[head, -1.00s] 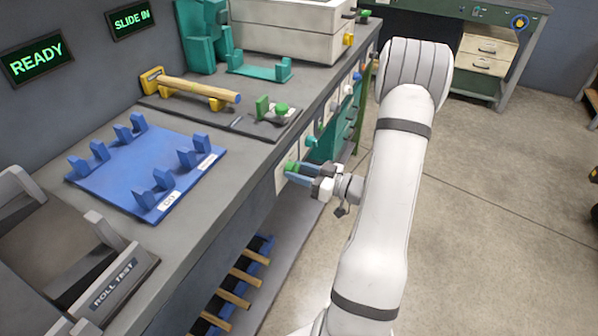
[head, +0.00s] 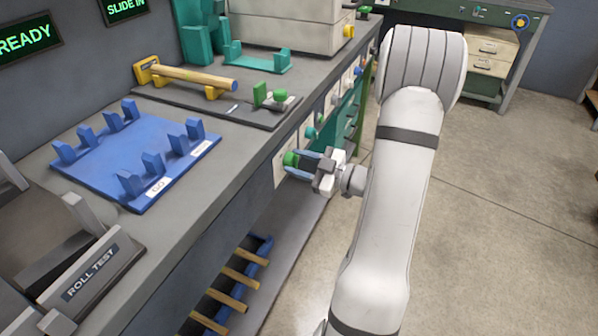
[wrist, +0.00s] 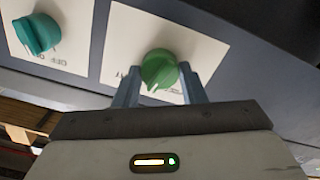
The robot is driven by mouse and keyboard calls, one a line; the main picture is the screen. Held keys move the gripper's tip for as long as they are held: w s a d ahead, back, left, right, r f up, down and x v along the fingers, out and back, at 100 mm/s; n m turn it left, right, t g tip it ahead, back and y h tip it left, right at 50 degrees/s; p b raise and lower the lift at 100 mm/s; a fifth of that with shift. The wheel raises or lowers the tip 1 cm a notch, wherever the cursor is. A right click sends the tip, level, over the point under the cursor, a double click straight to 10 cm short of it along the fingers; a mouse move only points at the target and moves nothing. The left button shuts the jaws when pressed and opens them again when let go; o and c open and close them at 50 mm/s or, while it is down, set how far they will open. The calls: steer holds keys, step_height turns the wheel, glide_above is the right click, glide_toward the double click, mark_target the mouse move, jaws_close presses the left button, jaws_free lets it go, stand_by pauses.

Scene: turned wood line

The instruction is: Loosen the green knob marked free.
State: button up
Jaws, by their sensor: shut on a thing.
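The green knob (wrist: 159,69) sits on a white label plate (wrist: 205,50) on the bench's front panel; it also shows in the head view (head: 290,159). Its pointer mark faces down and a little left in the wrist view. The plate's lettering is mostly hidden and I cannot read it. My gripper (wrist: 159,80) has one blue-grey finger on each side of this knob and is shut on it. In the head view my gripper (head: 296,164) reaches the panel from the right.
A teal knob (wrist: 36,33) on its own plate is left of the green one. Another green knob (head: 280,95) stands on the bench top by a yellow fixture holding a wooden bar (head: 200,77). A blue cradle plate (head: 110,165) lies nearer. Floor to the right is clear.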

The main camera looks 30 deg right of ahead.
steer(key=n+b, duration=0.3)
steer(key=b, duration=0.1)
steer(key=shift+f+n, duration=0.35)
steer(key=shift+n, duration=0.05)
steer(key=n+b, duration=0.3)
steer(key=b, duration=0.2)
steer(key=n+b, duration=0.3)
steer(key=b, duration=0.1)
steer(key=shift+r+n+b, duration=0.15)
steer(key=shift+n+b, duration=0.55)
steer(key=shift+n, duration=0.1)
steer(key=shift+r, duration=0.15)
steer(key=o, duration=1)
